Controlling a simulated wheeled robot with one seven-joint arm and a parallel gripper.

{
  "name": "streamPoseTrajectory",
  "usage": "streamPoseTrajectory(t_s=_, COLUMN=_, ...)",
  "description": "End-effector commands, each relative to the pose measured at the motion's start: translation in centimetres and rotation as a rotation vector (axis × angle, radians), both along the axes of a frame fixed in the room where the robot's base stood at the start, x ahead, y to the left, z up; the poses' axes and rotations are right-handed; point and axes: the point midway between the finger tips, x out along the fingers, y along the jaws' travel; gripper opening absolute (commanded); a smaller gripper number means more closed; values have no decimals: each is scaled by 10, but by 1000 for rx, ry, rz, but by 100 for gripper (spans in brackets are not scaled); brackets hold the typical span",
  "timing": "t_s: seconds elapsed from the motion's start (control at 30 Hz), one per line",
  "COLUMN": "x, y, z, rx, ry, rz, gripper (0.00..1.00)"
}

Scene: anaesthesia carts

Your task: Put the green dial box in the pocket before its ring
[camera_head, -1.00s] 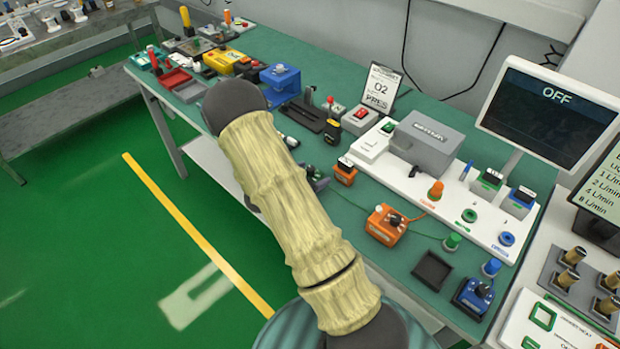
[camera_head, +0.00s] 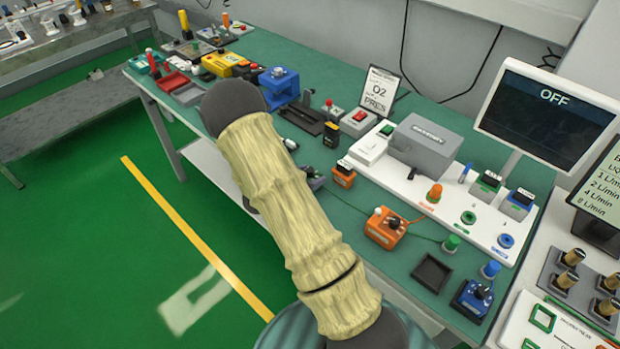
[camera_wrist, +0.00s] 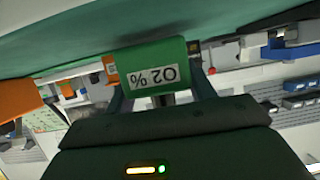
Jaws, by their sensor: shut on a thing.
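The green dial box (camera_wrist: 155,65) is held between the fingers of my gripper (camera_wrist: 161,92) in the wrist view. Its "O2 %" label appears upside down there, and its dial is not visible. In the head view my arm hides most of the gripper and the box. The empty dark square pocket (camera_head: 433,273) lies on the green bench, between the orange dial box (camera_head: 385,228) and the blue dial box (camera_head: 472,298). The green ring (camera_head: 468,217) is on the white panel behind it. My gripper is left of the pocket and apart from it.
A green plug (camera_head: 451,243) stands just behind the pocket, and a blue plug (camera_head: 490,269) stands to its right. A small orange block (camera_head: 344,174) and a grey case (camera_head: 423,144) are farther back. The monitor (camera_head: 545,114) reads OFF.

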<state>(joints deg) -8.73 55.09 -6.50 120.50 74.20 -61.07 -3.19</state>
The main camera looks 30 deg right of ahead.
Motion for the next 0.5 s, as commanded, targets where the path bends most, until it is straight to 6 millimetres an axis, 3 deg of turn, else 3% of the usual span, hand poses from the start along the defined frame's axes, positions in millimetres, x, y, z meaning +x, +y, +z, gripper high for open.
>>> streamPoseTrajectory(t_s=0.5, x=0, y=-1, z=80, rx=-1, ry=-5, rz=-2, gripper=9)
